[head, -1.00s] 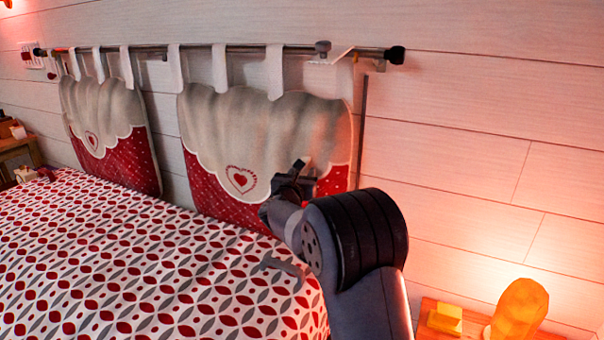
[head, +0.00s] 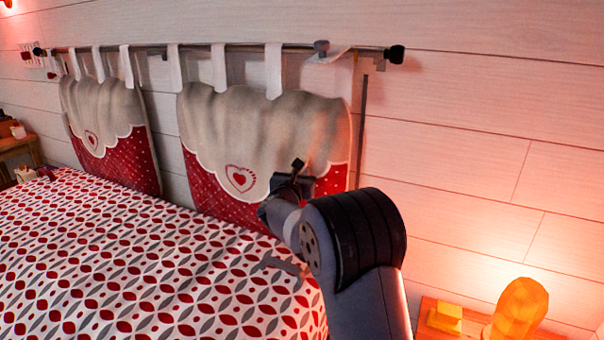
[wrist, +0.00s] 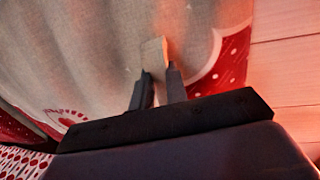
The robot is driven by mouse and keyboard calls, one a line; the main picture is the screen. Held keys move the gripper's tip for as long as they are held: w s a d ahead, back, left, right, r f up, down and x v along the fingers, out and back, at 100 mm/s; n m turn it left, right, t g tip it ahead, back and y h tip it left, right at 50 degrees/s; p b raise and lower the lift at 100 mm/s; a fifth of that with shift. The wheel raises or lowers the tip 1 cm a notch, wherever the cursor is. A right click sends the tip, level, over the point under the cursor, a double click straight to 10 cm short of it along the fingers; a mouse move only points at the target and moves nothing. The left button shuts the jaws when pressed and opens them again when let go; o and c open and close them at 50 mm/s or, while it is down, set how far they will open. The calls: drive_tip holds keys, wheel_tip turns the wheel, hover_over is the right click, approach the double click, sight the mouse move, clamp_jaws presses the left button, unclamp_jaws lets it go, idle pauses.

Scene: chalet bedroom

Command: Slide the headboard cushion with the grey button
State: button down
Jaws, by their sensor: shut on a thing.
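The headboard cushion (head: 270,125) with the grey button (head: 321,46) hangs by white straps from the rail. It has a beige upper part, a red dotted lower part and a heart. The button sits high near its right end, by a skewed strap. My gripper (head: 298,166) is at the cushion's lower right, in front of it. In the wrist view the fingertips (wrist: 158,74) are close together on a small pale fold of the cushion (wrist: 75,55). My arm hides part of the cushion's lower right.
The rail (head: 250,47) runs along the plank wall and ends in a dark knob. A second cushion (head: 105,125) hangs to the left. The patterned bed (head: 130,260) lies below. A glowing lamp (head: 518,308) and a yellow block (head: 445,316) stand at the lower right.

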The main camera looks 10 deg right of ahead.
sight(286, 161)
drive_tip(key=w+a, duration=0.2)
drive_tip(key=a, duration=0.1)
drive_tip(key=w+a, duration=0.1)
drive_tip(key=a, duration=0.1)
drive_tip(key=shift+w+a, duration=0.15)
drive_tip(key=shift+w, duration=0.25)
drive_tip(key=c, duration=1.4)
unclamp_jaws()
drive_tip(key=shift+s, duration=0.1)
drive_tip(key=b+v, duration=0.2)
drive_tip(key=v, duration=0.8)
drive_tip(key=shift+s, duration=0.3)
drive_tip(key=shift+w+a+r, duration=0.1)
